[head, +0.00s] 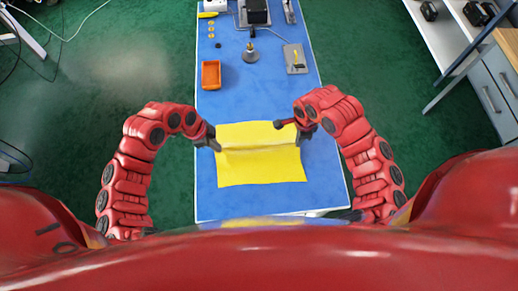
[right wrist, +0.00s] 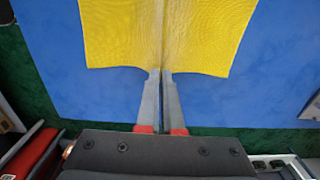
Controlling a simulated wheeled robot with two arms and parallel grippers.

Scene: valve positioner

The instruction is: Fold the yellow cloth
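The yellow cloth (head: 262,170) lies on the blue table top, with a raised ridge running across it from left to right. My left gripper (head: 217,146) is at the left end of the ridge and looks shut on the cloth's left edge. My right gripper (head: 299,139) is at the right end of the ridge. In the right wrist view the cloth (right wrist: 120,35) fills the top, and the right fingers (right wrist: 161,78) are close together with the pinched ridge between them. The cloth spreads out on both sides of the ridge.
The blue table (head: 325,175) is clear around the cloth. Further back are an orange tray (head: 211,74), a grey metal cone-shaped part (head: 251,54), a grey plate with a yellow piece (head: 296,58) and a black box (head: 257,12). Shelving (head: 480,60) stands at the right.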

